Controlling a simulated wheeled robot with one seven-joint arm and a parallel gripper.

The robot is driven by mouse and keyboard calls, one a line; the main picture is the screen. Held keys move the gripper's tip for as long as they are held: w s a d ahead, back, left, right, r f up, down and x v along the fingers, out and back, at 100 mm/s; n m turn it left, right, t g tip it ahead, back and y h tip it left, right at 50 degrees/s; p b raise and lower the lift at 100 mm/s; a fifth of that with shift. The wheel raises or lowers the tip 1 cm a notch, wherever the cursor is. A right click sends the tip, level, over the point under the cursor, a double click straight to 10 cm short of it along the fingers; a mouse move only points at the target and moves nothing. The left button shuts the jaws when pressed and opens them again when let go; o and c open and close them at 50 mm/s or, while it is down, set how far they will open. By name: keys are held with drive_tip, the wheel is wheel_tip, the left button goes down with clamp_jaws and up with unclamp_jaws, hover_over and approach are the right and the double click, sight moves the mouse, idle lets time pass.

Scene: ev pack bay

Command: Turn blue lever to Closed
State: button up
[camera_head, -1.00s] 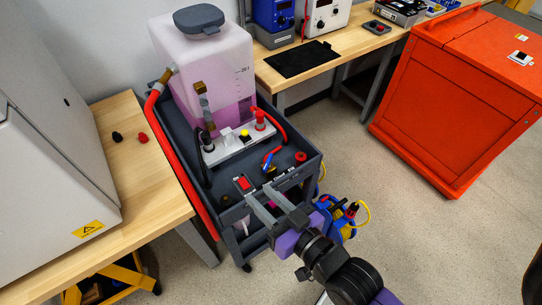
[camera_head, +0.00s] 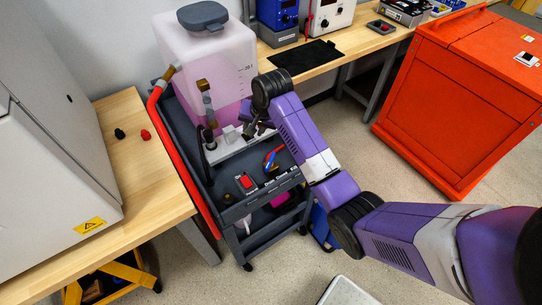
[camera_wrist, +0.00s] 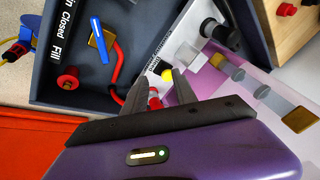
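The blue lever (camera_head: 272,158) sits on a brass valve in the grey cart's top tray, near its front edge. It also shows in the wrist view (camera_wrist: 99,40), lying at a slant beside a black strip (camera_wrist: 65,35) reading "Closed" and "Fill", with a third word cut off. Which word the lever points to, I cannot tell. My gripper (camera_wrist: 160,84) is over the white manifold, behind the lever and apart from it. Its fingers are spread, with a red fitting (camera_wrist: 154,98) showing between them; contact with the fitting is unclear.
The translucent tank (camera_head: 215,65) of pink liquid stands behind the manifold (camera_head: 222,150). A red hose (camera_wrist: 118,72) runs close to the lever. A wooden bench (camera_head: 150,185) adjoins at left.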

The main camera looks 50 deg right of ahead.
sight(271, 158)
drive_tip(key=s+m+g, duration=0.1)
drive_tip(key=s, duration=0.1)
drive_tip(key=s+g, duration=0.2)
drive_tip(key=s+m+g+y, duration=0.1)
drive_tip(key=s, duration=0.1)
drive_tip(key=shift+s+d+f+m, duration=0.15)
drive_tip(key=shift+s+f+m, duration=0.15)
drive_tip(key=shift+s+f, duration=0.1)
drive_tip(key=shift+s+f+g, duration=0.2)
drive_tip(key=shift+g, duration=0.1)
wheel_tip(271, 158, down, 8)
drive_tip(key=shift+r, duration=0.25)
drive_tip(key=shift+c, duration=0.2)
clamp_jaws()
